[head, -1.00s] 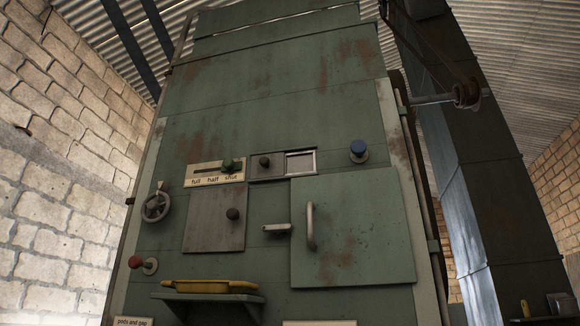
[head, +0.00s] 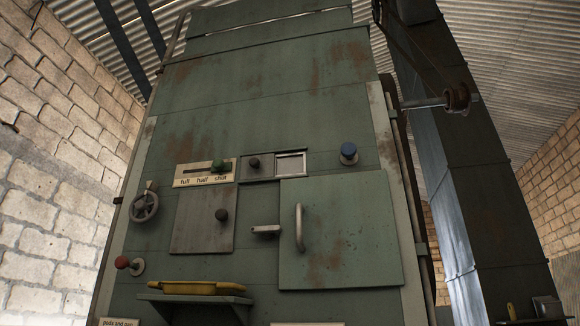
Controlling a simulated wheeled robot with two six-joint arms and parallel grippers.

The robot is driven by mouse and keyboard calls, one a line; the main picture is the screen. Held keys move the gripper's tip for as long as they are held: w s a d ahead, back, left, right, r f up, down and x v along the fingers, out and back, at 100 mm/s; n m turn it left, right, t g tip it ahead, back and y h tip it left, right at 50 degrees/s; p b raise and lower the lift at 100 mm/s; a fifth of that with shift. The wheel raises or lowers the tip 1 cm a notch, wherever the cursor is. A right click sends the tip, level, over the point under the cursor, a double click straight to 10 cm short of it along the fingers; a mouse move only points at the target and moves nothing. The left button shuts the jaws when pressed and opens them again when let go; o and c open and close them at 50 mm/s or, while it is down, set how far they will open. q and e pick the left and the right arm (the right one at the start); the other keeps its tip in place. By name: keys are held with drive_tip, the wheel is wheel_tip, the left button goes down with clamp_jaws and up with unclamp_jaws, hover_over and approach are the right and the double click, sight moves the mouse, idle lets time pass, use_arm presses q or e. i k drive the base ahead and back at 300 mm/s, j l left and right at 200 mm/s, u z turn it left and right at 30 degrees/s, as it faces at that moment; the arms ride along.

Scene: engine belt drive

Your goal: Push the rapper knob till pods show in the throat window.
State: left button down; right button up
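A tall green, rust-stained machine (head: 265,120) fills the middle of the head view. A blue knob (head: 348,152) stands out at its upper right, and a red knob (head: 122,262) at its lower left. No label shows which of them is the rapper knob. A small metal-framed window (head: 291,165) sits left of the blue knob; its pane looks plain grey, with no pods visible in it. A small dark knob (head: 254,163) is on the cover beside it. Neither of my grippers is in view.
A slide with a green knob (head: 217,166) is over a "full half shut" plate. A belt pulley (head: 457,98) is at right.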

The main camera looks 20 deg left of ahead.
sight(349, 150)
drive_tip(key=z, duration=1.55)
drive_tip(key=k+j, duration=0.25)
drive_tip(key=j, duration=0.15)
drive_tip(key=k+j, duration=0.2)
drive_tip(key=j, duration=0.25)
